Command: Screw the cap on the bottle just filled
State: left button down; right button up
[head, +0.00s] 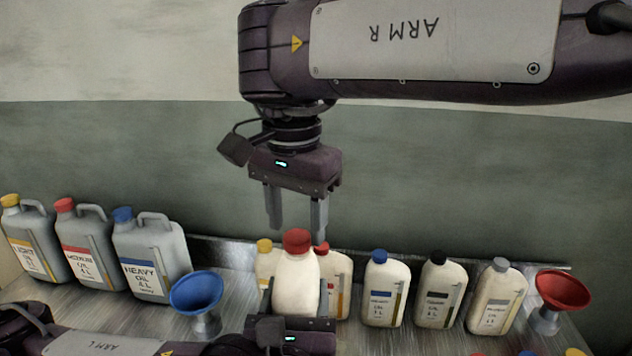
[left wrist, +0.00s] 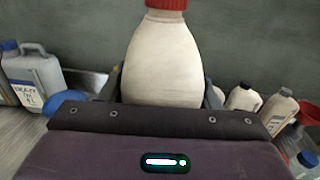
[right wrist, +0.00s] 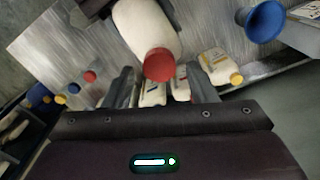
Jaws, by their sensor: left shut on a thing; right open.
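A cream bottle (head: 296,282) with a red cap (head: 297,240) on its neck stands upright in my left gripper (head: 292,312), which is shut on its body. The bottle fills the middle of the left wrist view (left wrist: 163,65), with the red cap cut off at the top edge. My right gripper (head: 297,218) is open and empty, pointing down just above and behind the red cap. In the right wrist view the red cap (right wrist: 159,64) lies ahead of the open fingers and between their lines, not touched. I cannot tell how tightly the cap sits.
Behind the held bottle stand a yellow-capped bottle (head: 264,258) and a red-capped one (head: 337,275). Blue-, black- and grey-capped bottles stand right, beside a red funnel (head: 563,290). A blue funnel (head: 197,292) and grey oil jugs (head: 150,255) stand left. Loose caps (right wrist: 90,76) lie nearer me.

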jog(key=shift+f, duration=0.85)
jog(key=shift+c, duration=0.2)
jog(key=c, duration=1)
